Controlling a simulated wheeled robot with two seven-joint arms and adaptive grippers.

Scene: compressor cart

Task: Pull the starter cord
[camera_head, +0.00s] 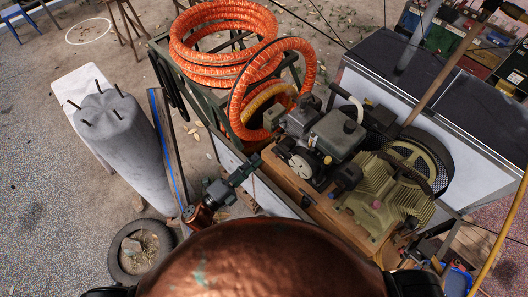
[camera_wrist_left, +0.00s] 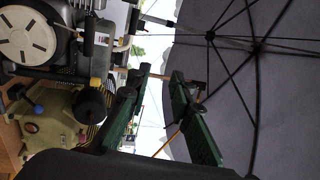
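The engine (camera_head: 335,135) sits on the cart, with a pale round starter disc (camera_head: 302,165) on its near side. The disc also shows at upper left in the left wrist view (camera_wrist_left: 28,38). I cannot make out the starter cord or its handle for certain in either view. My left gripper (camera_head: 250,165) is left of the disc and apart from it, pointing towards the cart. In the left wrist view its two green fingers (camera_wrist_left: 160,74) stand apart with a clear gap and nothing seen held. My right gripper is not in view.
The olive compressor (camera_head: 385,200) sits right of the engine on a wooden board. An orange hose coil (camera_head: 220,45) lies at the cart's back. A parasol canopy (camera_wrist_left: 240,90) fills the wrist view's right.

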